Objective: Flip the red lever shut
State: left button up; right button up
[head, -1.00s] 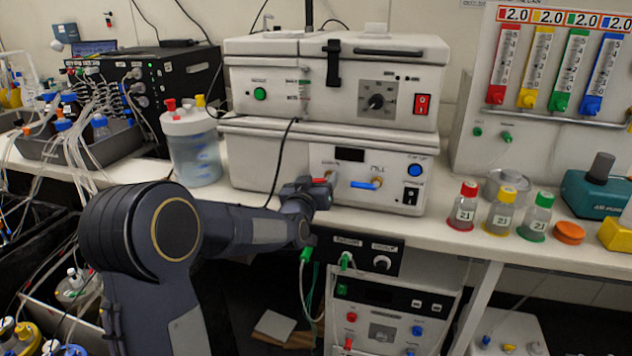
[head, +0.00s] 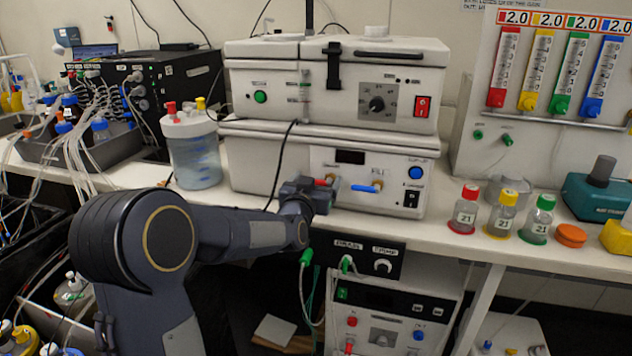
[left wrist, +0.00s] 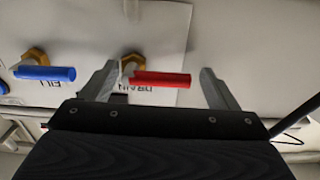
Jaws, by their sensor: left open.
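The red lever (head: 324,182) is on the front panel of the lower white shaker unit, partly hidden by my left gripper (head: 326,190) in the head view. In the left wrist view, the red lever (left wrist: 162,79) lies level, pointing right from its brass fitting (left wrist: 131,63) above a DRAIN label that appears upside down. My left gripper (left wrist: 158,68) is open, with one finger on each side of the lever; whether either touches it I cannot tell. My right gripper is not in view.
A blue lever (head: 365,188) sits right beside the red one. A lidded jar (head: 193,155) stands left of the unit, and small capped bottles (head: 466,210) stand to the right on the bench. A control box (head: 352,252) is below the bench edge.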

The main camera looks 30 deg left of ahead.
pick_arm(q)
jog(key=v, duration=0.7)
jog(key=shift+s, duration=0.25)
jog(key=s+d+g+h+p, duration=0.4)
jog(key=s+d+g+p, duration=0.1)
jog(key=s, duration=1)
jog(key=s+d+m+g+h+p, duration=0.1)
jog(key=s+d+g+h+p, duration=0.3)
jog(key=s+d, duration=0.5)
jog(key=s+g+p, duration=0.2)
jog(key=s, duration=0.5)
jog(key=shift+d+f+g, duration=0.35)
jog(key=shift+g, duration=0.05)
